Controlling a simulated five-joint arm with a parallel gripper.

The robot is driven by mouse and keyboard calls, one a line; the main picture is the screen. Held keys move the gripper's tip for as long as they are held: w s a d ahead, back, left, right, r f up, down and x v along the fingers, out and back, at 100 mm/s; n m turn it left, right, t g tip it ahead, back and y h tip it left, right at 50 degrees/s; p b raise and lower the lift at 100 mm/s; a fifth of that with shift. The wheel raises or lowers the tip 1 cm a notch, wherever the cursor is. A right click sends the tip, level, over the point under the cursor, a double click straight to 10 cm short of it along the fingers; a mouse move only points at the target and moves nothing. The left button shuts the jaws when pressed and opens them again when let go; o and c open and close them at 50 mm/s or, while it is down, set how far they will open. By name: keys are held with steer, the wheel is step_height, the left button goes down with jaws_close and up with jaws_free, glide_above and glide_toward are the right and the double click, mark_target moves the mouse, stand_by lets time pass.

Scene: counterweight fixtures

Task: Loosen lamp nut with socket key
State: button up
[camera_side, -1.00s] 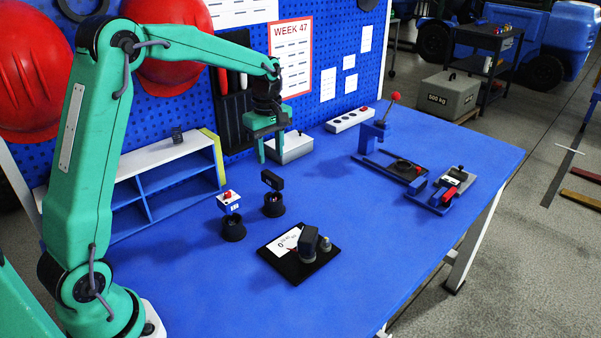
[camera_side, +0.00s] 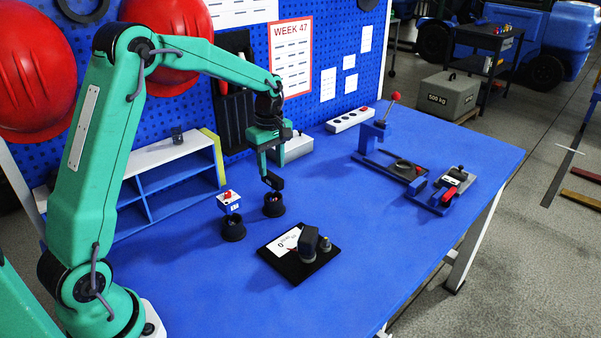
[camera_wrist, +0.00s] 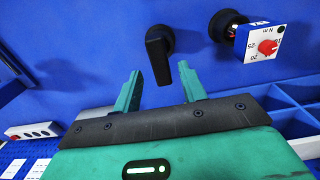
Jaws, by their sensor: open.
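A black-handled tool (camera_side: 274,183) stands in a round black holder (camera_side: 274,208); it also shows in the wrist view (camera_wrist: 158,55). My gripper (camera_side: 266,172) is right over this tool, fingers pointing down. In the wrist view my open fingers (camera_wrist: 161,84) have the black handle between and just beyond their tips; contact cannot be told. A second tool with a white, red-knobbed dial head (camera_side: 229,199) marked N m stands in another black holder (camera_side: 233,230). A black plate (camera_side: 290,272) carries a white dial card (camera_side: 287,241), a dark block (camera_side: 308,243) and a small metallic nut-like piece (camera_side: 326,244).
A white-topped blue shelf (camera_side: 165,160) stands behind left, and a grey box (camera_side: 297,147) and power strip (camera_side: 350,120) at the back. A blue press fixture (camera_side: 375,135) and a small clamp unit (camera_side: 447,190) stand at right. The table's front and middle right are clear.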

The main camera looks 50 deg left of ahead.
mark_target(272, 175)
steer(key=shift+f, duration=2.9)
steer(key=shift+c, duration=0.2)
jaws_close()
